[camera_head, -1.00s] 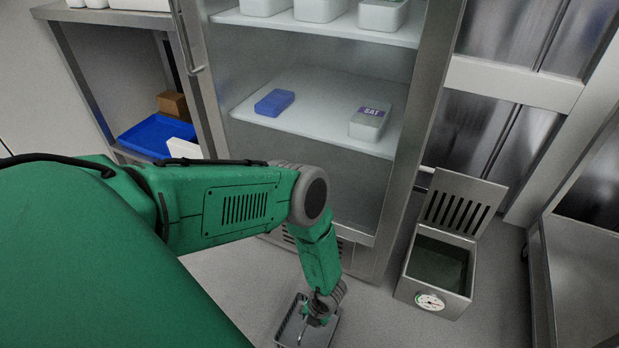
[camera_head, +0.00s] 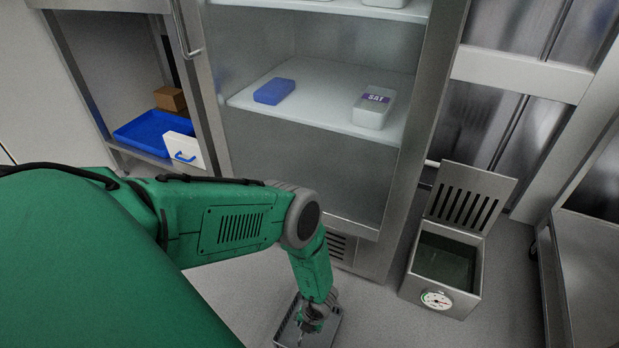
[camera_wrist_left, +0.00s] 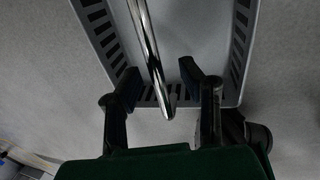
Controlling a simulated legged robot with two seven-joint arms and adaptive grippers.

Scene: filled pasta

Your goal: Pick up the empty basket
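The empty basket (camera_head: 327,330) is a grey slotted basket on the floor at the bottom of the head view, partly cut off by the frame edge. Its slotted rim and bare inside (camera_wrist_left: 200,40) show in the left wrist view, with a shiny metal handle (camera_wrist_left: 148,50) running across it. My left gripper (camera_head: 308,325) is over the basket. In the left wrist view its two dark fingers (camera_wrist_left: 160,85) are apart, one on each side of the handle's end. I see no clear contact between fingers and handle. My right gripper is not in view.
A metal box (camera_head: 447,262) with a raised slotted lid and a dial stands on the floor to the right. The open steel cabinet (camera_head: 392,215) stands behind the basket, holding a blue box (camera_head: 274,91) and a labelled container (camera_head: 374,107). A blue tray (camera_head: 150,132) lies at left.

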